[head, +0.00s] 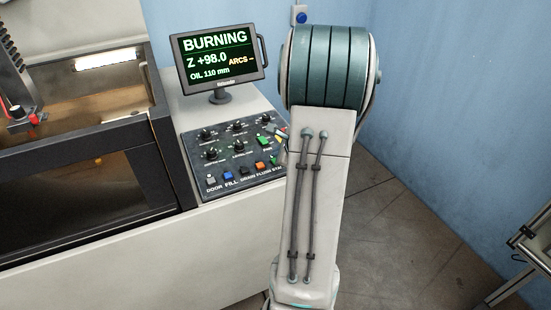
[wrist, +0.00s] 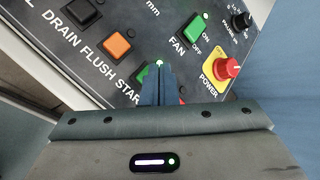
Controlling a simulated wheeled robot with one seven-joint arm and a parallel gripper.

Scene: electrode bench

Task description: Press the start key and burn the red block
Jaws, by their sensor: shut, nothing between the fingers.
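In the wrist view my gripper (wrist: 158,78) is shut and empty, its fingertips over the start key (wrist: 139,72). The green key is partly hidden behind the fingers, and I cannot tell whether they touch it. A small lamp (wrist: 159,63) beside the fingertips glows green. The monitor (head: 218,62) reads BURNING, Z +98.0, oil 110 mm, with dashes for arcs. A small red piece (head: 17,111) shows at the far left in the machine's work area; I cannot tell whether it is the red block.
The control panel (head: 196,161) carries several knobs and keys. An orange flush key (wrist: 117,44), a black drain key (wrist: 82,12), a green fan switch (wrist: 193,27) and a red power knob (wrist: 228,68) surround my fingers. A metal frame (head: 530,245) stands at the right.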

